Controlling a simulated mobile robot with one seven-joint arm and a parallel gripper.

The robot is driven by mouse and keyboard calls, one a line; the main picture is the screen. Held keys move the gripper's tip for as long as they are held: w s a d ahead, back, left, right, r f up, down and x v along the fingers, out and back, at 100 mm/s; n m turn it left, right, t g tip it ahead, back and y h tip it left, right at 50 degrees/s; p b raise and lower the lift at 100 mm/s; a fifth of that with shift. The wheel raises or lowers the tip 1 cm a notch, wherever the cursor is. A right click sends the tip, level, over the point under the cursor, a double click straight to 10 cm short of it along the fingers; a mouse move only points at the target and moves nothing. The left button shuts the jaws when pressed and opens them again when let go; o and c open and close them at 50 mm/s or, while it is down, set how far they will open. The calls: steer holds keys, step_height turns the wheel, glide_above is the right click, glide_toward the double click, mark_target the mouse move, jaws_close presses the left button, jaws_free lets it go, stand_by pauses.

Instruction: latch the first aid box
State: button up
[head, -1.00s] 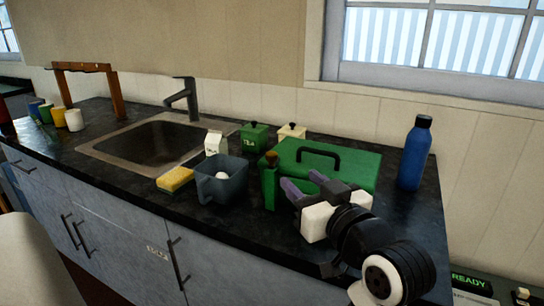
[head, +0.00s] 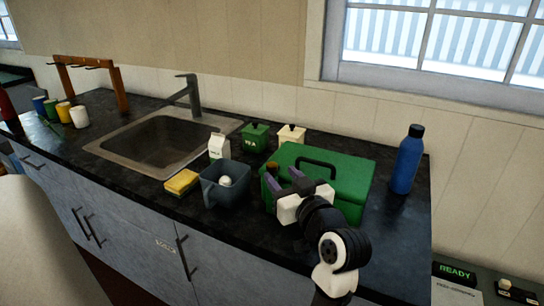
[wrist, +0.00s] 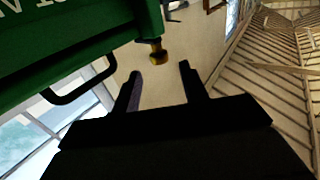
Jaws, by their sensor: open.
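The green first aid box (head: 345,185) stands on the dark counter with its black carry handle (head: 318,162) on top. A green lever with a brown-yellow knob (head: 271,168) stands at the box's left front, partly hidden by my gripper. My gripper (head: 285,177) is open and empty, close to the knob. In the wrist view, the knob (wrist: 157,54) shows between and just beyond the two fingertips (wrist: 160,71). I cannot tell whether a finger touches the lever. The box (wrist: 70,35) and its handle (wrist: 85,85) fill the upper left there.
A grey jug (head: 225,185) with a white round thing inside, a yellow sponge (head: 182,182) and a milk carton (head: 216,147) stand left of the box. Green (head: 256,137) and cream (head: 291,135) canisters stand behind. A blue bottle (head: 407,160) stands right. The sink (head: 165,145) lies further left.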

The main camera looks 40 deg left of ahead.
mark_target(274, 168)
steer(key=p+x, duration=0.1)
steer(key=x, duration=0.5)
steer(key=shift+c, duration=0.4)
steer(key=c, duration=0.9)
steer(key=shift+o, duration=0.2)
steer(key=shift+m+t+h, duration=0.6)
steer(key=shift+m+t, duration=0.1)
steer(key=shift+t, duration=0.3)
steer(key=o, duration=0.9)
steer(key=shift+o, duration=0.2)
steer(key=shift+s+d, duration=0.1)
steer(key=shift+d, duration=0.05)
